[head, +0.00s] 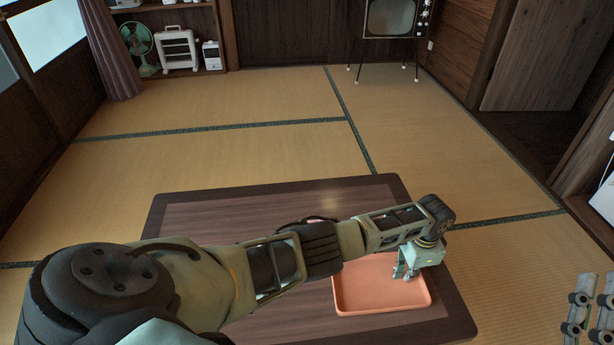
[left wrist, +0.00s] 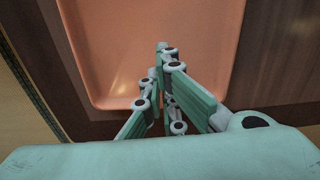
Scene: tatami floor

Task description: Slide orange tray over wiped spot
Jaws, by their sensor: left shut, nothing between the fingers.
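The orange tray (head: 380,305) lies flat on the right part of the low dark wooden table (head: 230,212). My left arm reaches across the table, and my left gripper (head: 405,273) points down over the tray's right half. The gripper is shut and empty. In the left wrist view its fingertips (left wrist: 163,55) are together in front of the tray (left wrist: 200,35), near its rim; I cannot tell whether they touch it. I cannot make out a wiped spot on the table. My right gripper (head: 590,312) is partly cut off at the lower right edge, away from the tray.
A dark cable-like loop shows behind my left arm. The tatami floor (head: 240,155) around the table is clear. A television (head: 390,18) on thin legs stands at the back. A green fan (head: 140,45) and a white heater (head: 177,50) stand at the back left.

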